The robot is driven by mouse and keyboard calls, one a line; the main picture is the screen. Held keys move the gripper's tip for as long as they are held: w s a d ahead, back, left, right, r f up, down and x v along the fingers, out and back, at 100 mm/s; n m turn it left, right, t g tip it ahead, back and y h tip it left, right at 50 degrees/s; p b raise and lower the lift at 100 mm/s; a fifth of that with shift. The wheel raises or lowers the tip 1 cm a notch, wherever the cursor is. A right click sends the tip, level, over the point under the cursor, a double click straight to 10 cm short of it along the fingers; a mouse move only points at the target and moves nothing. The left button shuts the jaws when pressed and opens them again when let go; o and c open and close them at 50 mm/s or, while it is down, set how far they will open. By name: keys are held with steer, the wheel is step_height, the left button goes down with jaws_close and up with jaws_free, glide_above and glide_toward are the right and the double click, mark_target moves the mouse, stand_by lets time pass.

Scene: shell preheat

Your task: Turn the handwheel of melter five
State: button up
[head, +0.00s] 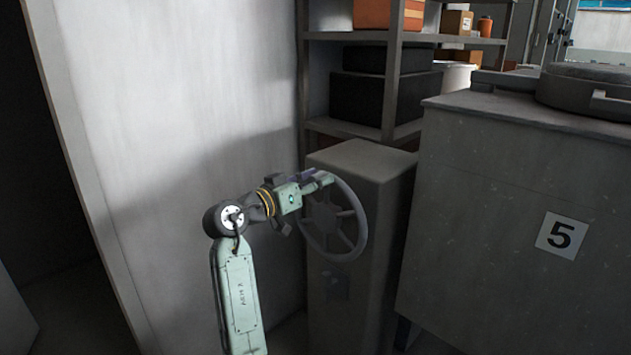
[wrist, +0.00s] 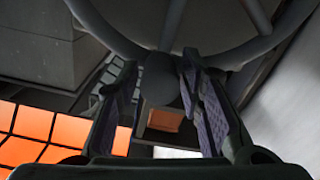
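The grey handwheel (head: 358,229) is a spoked ring on the left face of a grey box-like housing (head: 388,215) in the head view. The housing stands beside the large grey melter (head: 500,190) with a white "5" plate. My gripper (head: 318,180) is at the upper part of the rim. In the wrist view, the rim (wrist: 235,52) and spokes cross the top. My fingers (wrist: 160,85) stand apart, with a dark rounded part between their tips. I cannot tell whether they touch it. The far fingertips are partly hidden in the head view.
A pale wall panel (head: 180,150) stands close on the left of my arm. Shelves (head: 350,130) with dark boxes and orange items are behind the housing. A round lid (head: 590,85) sits on the melter's top. The gap between wall and housing is narrow.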

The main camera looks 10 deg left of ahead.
mark_target(354, 210)
jaws_close()
steer(key=shift+s+d+f+b, duration=0.1)
steer(key=shift+d+b, duration=0.05)
steer(key=shift+b, duration=0.25)
stand_by(0.4)
